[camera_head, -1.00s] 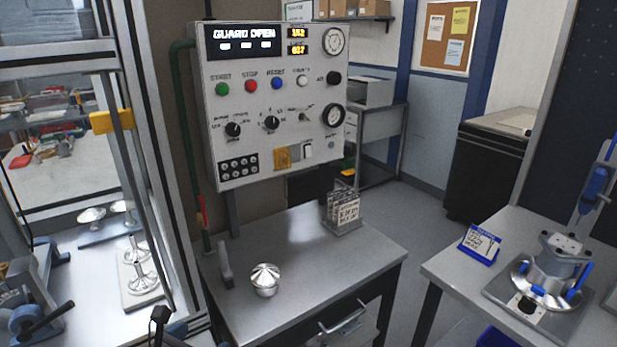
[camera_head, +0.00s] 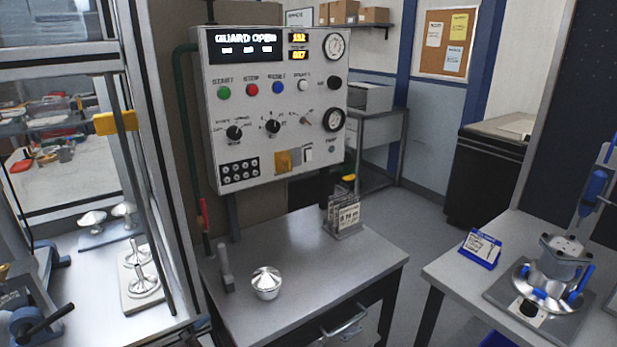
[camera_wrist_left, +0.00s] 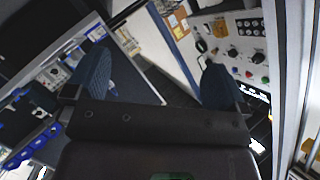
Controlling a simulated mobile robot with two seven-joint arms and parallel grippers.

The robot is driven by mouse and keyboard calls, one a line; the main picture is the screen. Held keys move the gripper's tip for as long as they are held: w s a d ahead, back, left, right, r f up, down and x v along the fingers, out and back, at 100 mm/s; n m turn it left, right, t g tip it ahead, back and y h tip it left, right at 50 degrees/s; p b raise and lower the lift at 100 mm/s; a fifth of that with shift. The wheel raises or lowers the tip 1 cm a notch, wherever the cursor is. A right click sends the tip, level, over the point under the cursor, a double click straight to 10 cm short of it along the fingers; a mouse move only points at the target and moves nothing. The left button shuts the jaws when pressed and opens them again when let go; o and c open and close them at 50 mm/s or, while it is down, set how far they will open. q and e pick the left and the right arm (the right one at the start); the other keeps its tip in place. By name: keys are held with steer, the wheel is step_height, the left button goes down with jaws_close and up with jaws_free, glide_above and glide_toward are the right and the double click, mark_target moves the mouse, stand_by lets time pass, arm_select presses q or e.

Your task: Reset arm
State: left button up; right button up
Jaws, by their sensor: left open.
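My left gripper (camera_wrist_left: 157,78) shows in the left wrist view, with its two blue-padded fingers apart and nothing between them. The room appears strongly tilted behind it. The left gripper is not in the head view. My right gripper is in neither view. In the head view a shiny domed metal part (camera_head: 266,283) sits on the small steel table (camera_head: 310,270), clear of any gripper.
A control panel (camera_head: 272,110) reading "GUARD OPEN" hangs above the table. At left an open-looking enclosure (camera_head: 165,190) holds several metal parts on plates. At right a bench (camera_head: 455,272) carries a clamped housing (camera_head: 563,262) and a blue-framed card (camera_head: 481,248).

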arm_select(q)
steer(key=s+a+f+n+g+y, duration=0.1)
steer(key=s+a+f+n+y, duration=0.2)
steer(key=s+a+f+n, duration=0.2)
steer(key=s+a+f+n+g+y+b, duration=0.1)
steer(key=s+a+f+n+y, duration=0.2)
steer(key=s+f, duration=0.7)
steer(key=s+a+n, duration=0.2)
steer(key=n, duration=0.2)
steer(key=shift+f, duration=0.3)
steer(key=shift+s, duration=0.1)
